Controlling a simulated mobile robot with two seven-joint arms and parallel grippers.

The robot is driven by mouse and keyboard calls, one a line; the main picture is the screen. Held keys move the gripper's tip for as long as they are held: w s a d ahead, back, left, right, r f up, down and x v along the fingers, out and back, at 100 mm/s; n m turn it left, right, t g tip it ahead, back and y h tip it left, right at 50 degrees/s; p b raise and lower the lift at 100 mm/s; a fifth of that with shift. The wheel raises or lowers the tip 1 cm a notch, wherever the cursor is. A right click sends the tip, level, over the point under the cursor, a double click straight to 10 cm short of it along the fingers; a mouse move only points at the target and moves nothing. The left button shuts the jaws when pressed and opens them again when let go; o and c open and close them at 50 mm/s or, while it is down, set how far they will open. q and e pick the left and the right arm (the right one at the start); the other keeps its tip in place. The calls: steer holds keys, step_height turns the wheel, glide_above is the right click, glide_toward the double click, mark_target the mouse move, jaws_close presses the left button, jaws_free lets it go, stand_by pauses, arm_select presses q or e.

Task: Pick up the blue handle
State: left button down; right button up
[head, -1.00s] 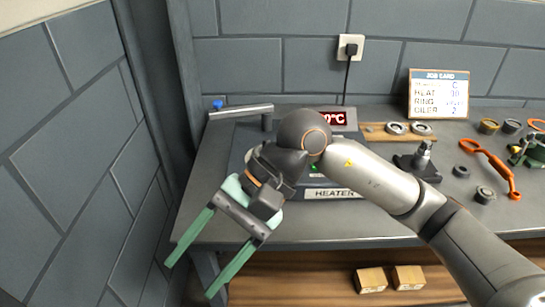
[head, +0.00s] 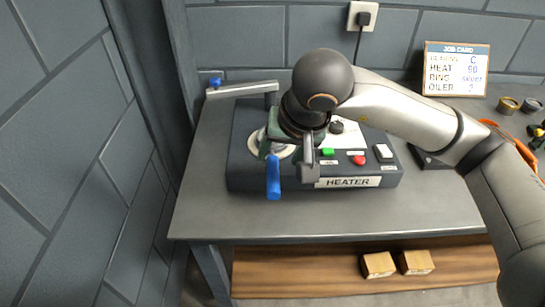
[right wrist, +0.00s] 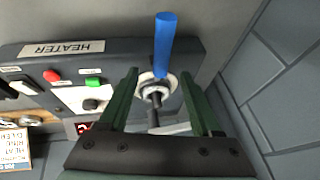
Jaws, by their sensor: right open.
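The blue handle (head: 273,178) points toward the front of the heater (head: 240,170) in the head view. It also shows in the right wrist view (right wrist: 165,45), sticking out past a pale ring and metal fitting (right wrist: 157,88) at the heater's end. My right gripper (head: 287,155) points down over that end of the heater, fingers apart. In the right wrist view, its green fingers (right wrist: 160,82) stand on either side of the fitting, with the handle beyond the gap between their tips. I see no contact with the handle. My left gripper is out of view.
A grey metal bar with a blue knob (head: 215,82) stands at the back left. The heater panel has a green button (head: 327,152), a red button (head: 359,160) and a white switch (head: 383,152). A job card (head: 455,69) stands behind. The table front (head: 300,220) is clear.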

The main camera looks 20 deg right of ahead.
mark_target(273, 164)
steer(key=shift+p+x, duration=0.3)
steer(key=shift+x, duration=2.4)
steer(key=shift+a, duration=0.1)
jaws_close()
steer(key=shift+r, duration=0.2)
